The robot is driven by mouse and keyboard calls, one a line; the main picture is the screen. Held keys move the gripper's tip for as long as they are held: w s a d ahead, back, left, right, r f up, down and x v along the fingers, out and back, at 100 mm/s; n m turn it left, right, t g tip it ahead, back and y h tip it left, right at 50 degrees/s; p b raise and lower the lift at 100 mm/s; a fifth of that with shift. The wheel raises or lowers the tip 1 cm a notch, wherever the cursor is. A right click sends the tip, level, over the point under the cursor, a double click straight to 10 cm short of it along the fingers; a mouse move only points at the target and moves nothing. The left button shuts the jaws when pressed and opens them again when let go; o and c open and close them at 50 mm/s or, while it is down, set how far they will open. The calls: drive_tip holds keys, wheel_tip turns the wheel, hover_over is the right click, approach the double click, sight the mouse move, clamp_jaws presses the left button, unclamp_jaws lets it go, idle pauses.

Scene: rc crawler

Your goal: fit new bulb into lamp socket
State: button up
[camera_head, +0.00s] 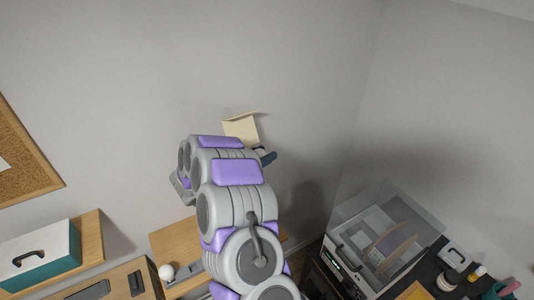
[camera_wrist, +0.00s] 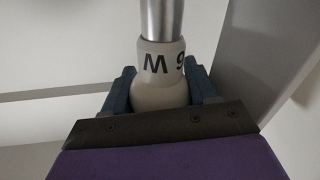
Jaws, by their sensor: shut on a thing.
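In the wrist view my gripper (camera_wrist: 160,70) has its two blue fingers shut around an off-white rounded bulb (camera_wrist: 160,93) marked with dark letters "M 9". A shiny metal cylinder (camera_wrist: 161,18) rises straight from the bulb's narrow end and leaves the top of the picture. I cannot tell whether it is the bulb's own base or part of a socket. In the head view my arm hides most of the gripper; a blue finger (camera_head: 268,157) shows below a cream, shade-like piece (camera_head: 242,126). The held bulb and any socket are hidden there.
A white ball-like thing (camera_head: 166,272) sits on a wooden surface (camera_head: 174,240) below my arm. A teal and white case (camera_head: 40,258) stands at the lower left. A clear-lidded machine (camera_head: 384,235) and small items fill the right bench.

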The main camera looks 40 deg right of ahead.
drive_tip(key=shift+w+a, duration=0.1)
drive_tip(key=shift+a, duration=0.45)
drive_tip(key=shift+d+f, duration=0.1)
drive_tip(key=shift+a, duration=1.15)
drive_tip(key=shift+d, duration=0.1)
drive_tip(key=shift+d, duration=0.35)
drive_tip(key=shift+a, duration=0.4)
drive_tip(key=shift+d+f+b, duration=0.15)
drive_tip(key=shift+f+b, duration=0.15)
drive_tip(key=shift+f, duration=0.7)
